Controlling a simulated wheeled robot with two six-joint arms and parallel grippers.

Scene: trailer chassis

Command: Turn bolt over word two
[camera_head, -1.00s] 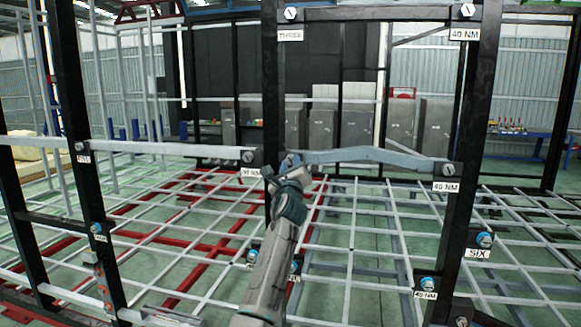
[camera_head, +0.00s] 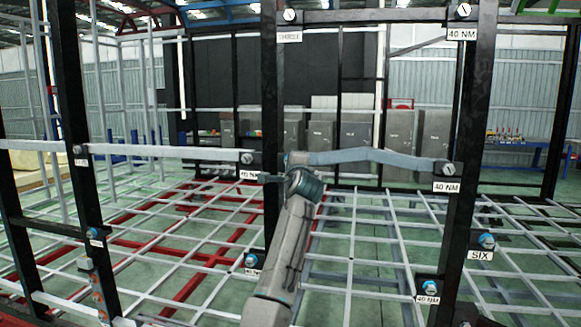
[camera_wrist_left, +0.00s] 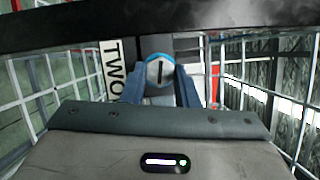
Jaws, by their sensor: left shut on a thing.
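The bolt over the word TWO (camera_wrist_left: 160,72) shows in the left wrist view as a round pale head with a blue rim and a dark, near-vertical slot. The TWO label (camera_wrist_left: 112,72) is beside it on the left and reads sideways. My left gripper (camera_wrist_left: 160,88) has its two blue fingers on either side of the bolt and is shut on it. In the head view my left gripper (camera_head: 265,179) is at the middle black post (camera_head: 270,110); my wrist is in front, and I cannot make out this bolt or its label there.
A grey-blue crossbar (camera_head: 380,156) runs right from the middle post to the right post (camera_head: 468,150). Other labelled bolts are near, such as one at the left bar's end (camera_head: 247,158) and one over SIX (camera_head: 487,240). A white floor grid (camera_head: 350,240) lies below.

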